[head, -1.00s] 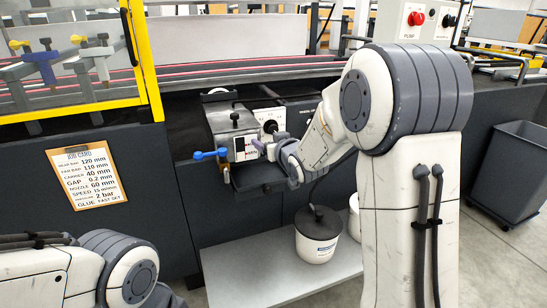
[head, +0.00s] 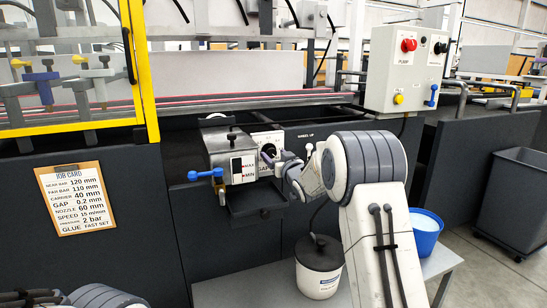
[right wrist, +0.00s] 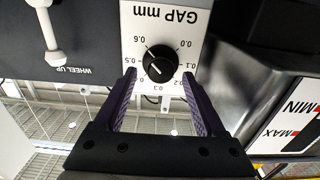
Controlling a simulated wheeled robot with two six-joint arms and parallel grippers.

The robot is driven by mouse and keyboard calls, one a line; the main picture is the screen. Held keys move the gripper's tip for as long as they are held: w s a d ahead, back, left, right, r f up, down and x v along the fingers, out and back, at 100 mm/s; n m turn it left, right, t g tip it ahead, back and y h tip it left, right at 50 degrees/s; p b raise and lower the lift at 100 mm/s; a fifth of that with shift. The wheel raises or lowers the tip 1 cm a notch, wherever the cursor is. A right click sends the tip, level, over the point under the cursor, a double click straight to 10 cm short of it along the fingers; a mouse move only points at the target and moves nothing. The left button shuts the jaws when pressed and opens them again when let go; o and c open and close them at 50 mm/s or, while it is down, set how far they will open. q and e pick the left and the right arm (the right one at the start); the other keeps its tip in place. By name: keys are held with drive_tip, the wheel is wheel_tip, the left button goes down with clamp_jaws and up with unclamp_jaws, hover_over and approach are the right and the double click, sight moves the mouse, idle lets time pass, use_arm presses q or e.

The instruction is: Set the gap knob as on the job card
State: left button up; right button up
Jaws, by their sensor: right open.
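The gap knob (right wrist: 160,64) is a round black knob on a white "GAP mm" plate (right wrist: 182,20), which appears upside down in the right wrist view. In the head view the right gripper (head: 272,159) is at the plate and partly covers the knob. The job card (head: 80,198) reads GAP 0.2 mm. My left gripper is out of view.
A glue unit (head: 232,150) with a blue-handled valve (head: 206,174) and MAX/MIN window stands left of the plate. A white pot (head: 318,275) and a blue bucket (head: 427,232) are below. A control box (head: 407,70) is at upper right. A yellow guard frame (head: 138,60) stands left.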

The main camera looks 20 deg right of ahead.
drive_tip(key=shift+w, duration=0.8)
drive_tip(key=shift+c, duration=0.3)
clamp_jaws()
